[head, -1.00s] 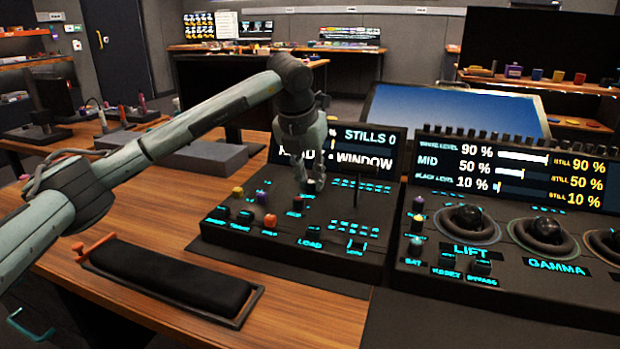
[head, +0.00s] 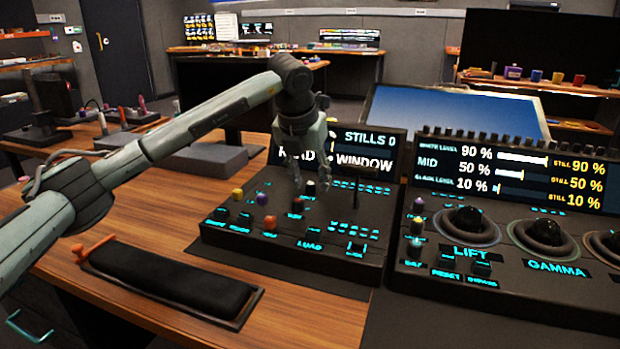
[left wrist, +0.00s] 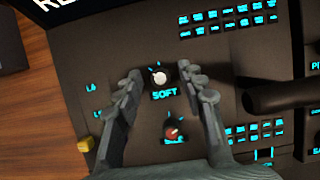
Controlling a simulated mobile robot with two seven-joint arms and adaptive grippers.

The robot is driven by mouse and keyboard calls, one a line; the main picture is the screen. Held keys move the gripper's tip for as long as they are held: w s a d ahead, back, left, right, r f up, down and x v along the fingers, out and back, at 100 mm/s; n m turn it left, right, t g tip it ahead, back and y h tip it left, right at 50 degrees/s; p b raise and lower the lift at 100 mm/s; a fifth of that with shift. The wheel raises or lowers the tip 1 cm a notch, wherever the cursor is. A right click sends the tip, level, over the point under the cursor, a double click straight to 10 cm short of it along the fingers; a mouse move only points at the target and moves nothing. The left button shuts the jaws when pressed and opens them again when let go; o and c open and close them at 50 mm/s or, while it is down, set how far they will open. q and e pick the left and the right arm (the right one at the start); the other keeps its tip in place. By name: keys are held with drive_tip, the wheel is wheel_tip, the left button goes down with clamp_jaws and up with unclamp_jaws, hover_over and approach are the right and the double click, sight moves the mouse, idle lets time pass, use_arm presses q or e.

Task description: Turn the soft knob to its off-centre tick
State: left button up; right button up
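The soft knob (left wrist: 160,78) shows in the left wrist view as a small knob with a pale top, just above its glowing SOFT label. My left gripper (left wrist: 162,82) is open, with one finger on each side of the knob and a gap on both sides. In the head view my left gripper (head: 309,180) points down over the left panel. The tick marks around the knob are too small to read for certain. My right gripper is in neither view.
A red-topped knob (left wrist: 174,133) sits below the SOFT label between my fingers. A dark lever (left wrist: 275,97) stands to the right of the gripper. A yellow knob (head: 237,194) and an orange knob (head: 270,222) are on the panel's left side. A screen (head: 345,152) stands behind.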

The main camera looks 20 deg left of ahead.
use_arm(q)
drive_tip(key=v, duration=1.2)
